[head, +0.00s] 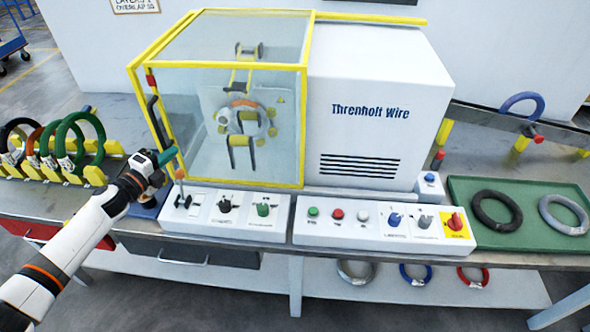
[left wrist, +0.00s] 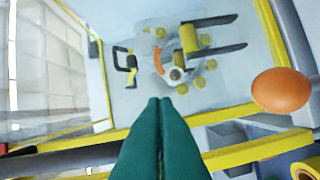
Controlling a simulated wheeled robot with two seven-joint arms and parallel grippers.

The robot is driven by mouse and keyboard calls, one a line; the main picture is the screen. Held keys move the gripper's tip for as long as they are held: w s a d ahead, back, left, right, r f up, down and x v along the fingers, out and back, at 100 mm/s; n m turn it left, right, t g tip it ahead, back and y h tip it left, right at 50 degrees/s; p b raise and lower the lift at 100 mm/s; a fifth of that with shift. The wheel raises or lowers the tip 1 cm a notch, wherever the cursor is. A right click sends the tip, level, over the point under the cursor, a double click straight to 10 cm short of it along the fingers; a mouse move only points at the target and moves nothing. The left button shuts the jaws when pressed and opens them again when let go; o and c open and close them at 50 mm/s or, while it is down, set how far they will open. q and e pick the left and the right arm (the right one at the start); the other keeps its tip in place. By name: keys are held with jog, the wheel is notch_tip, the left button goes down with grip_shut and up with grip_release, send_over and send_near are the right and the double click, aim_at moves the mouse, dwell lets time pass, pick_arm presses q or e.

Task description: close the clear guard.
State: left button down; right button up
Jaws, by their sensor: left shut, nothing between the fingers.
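The clear guard (head: 215,105) is a box of clear panels in a yellow frame at the left end of the white machine. Its front panel stands in front of the winding head (head: 241,118). A black handle (head: 158,122) is on its left front edge. My left gripper (head: 168,155) is shut and empty, with its green fingertips just below the handle near the guard's lower left corner. I cannot tell whether they touch it. In the left wrist view the shut fingers (left wrist: 160,110) point toward the winding head (left wrist: 178,65), with the yellow frame (left wrist: 272,35) at right. My right gripper is not in view.
A lever with an orange-red knob (head: 180,174) stands close to my left fingertips; the knob also shows in the left wrist view (left wrist: 281,90). Control panels (head: 225,212) run along the front. Coils stand in a yellow rack (head: 95,175) at left. A green tray (head: 545,235) is at right.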

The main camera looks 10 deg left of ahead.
pick_arm(q)
jog(key=a+b, duration=0.1)
jog(key=a, duration=0.2)
jog(key=shift+a+r, duration=0.1)
jog(key=shift+a, duration=0.15)
jog(key=shift+a, duration=0.1)
dwell(0.3)
